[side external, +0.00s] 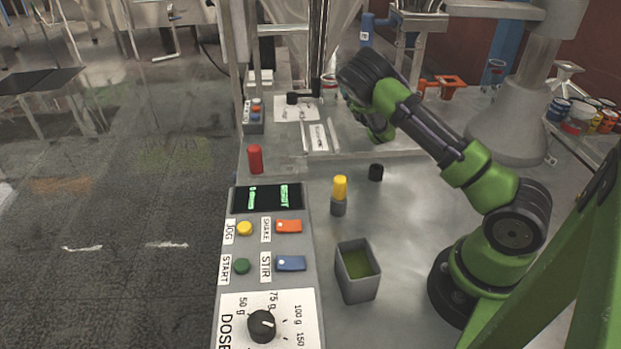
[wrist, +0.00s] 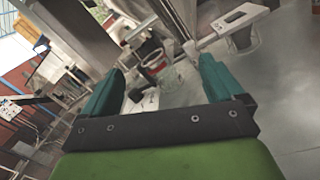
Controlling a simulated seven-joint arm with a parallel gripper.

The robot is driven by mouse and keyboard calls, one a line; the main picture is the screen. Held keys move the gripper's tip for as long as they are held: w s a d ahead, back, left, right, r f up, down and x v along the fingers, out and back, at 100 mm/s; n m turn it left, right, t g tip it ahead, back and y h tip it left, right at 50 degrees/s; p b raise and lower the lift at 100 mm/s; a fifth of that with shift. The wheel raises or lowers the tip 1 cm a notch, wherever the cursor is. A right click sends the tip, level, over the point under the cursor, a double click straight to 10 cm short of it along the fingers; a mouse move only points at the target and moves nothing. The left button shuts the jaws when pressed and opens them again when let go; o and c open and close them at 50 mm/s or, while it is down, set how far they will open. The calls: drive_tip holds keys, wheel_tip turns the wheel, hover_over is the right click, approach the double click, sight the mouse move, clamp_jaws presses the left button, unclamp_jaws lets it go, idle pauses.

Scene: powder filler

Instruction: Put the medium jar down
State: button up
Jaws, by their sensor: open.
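A clear glass jar with a red band (wrist: 155,64) shows in the wrist view, beyond and between the fingertips of my gripper (wrist: 162,66). The teal fingers are spread wide, and no contact with the jar shows. In the side view a small jar with red on it (side external: 329,82) stands at the back of the bench, partly hidden by my arm. I cannot tell for certain that it is the medium jar.
A control panel (side external: 240,275) runs along the bench's left edge. A red cylinder (side external: 255,158), a yellow-topped grey cylinder (side external: 339,195), a black cap (side external: 376,172) and a grey bin of green powder (side external: 357,272) stand on the bench. Several cans (side external: 582,117) stand at right.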

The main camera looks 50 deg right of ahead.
drive_tip(key=f+n+y, duration=0.1)
drive_tip(key=n, duration=0.1)
drive_tip(key=a+f+n, duration=0.1)
drive_tip(key=n, duration=0.1)
drive_tip(key=n+t+y, duration=0.1)
drive_tip(key=n, duration=0.1)
drive_tip(key=shift+w+a+f+n+y, duration=0.2)
drive_tip(key=shift+w+f+n+y, duration=0.1)
drive_tip(key=shift+f, duration=0.1)
approach(333, 84)
drive_tip(key=x, duration=0.5)
drive_tip(key=shift+w+d+r, duration=0.1)
drive_tip(key=shift+d+r, duration=0.3)
drive_tip(key=shift+a+f+x, duration=0.1)
drive_tip(key=shift+f+x, duration=0.05)
drive_tip(key=shift+x, duration=0.75)
drive_tip(key=shift+a+f+x, duration=0.1)
drive_tip(key=shift+f+x, duration=0.05)
drive_tip(key=shift+x, duration=0.7)
drive_tip(key=shift+f+x, duration=0.15)
drive_tip(key=shift+x, duration=0.75)
drive_tip(key=shift+w, duration=0.1)
